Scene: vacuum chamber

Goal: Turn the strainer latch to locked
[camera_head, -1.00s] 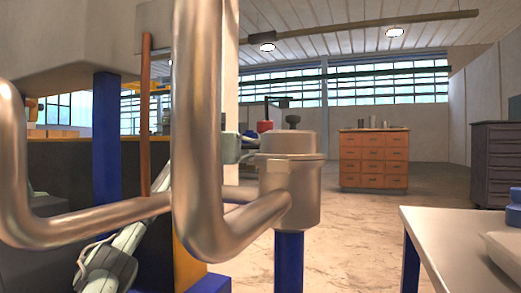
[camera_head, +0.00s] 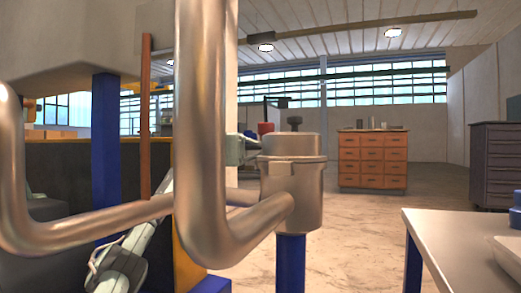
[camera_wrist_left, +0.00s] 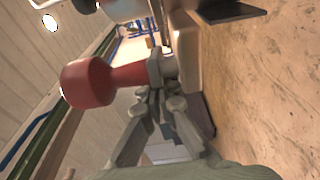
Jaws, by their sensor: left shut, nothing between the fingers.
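The strainer looks to be the metal canister (camera_head: 291,200) on a blue post, joined to the thick bent pipe in the head view. A red knob (camera_head: 265,128) shows behind its lid. In the head view the left gripper is mostly hidden behind the pipe, with a grey part (camera_head: 242,148) showing beside the canister lid.
Thick bent pipes (camera_head: 200,140) cross in front of my left arm. A white-topped table (camera_head: 455,240) stands at the right. An orange drawer cabinet (camera_head: 373,160) and a dark cabinet (camera_head: 496,165) stand farther back. The floor between is clear.

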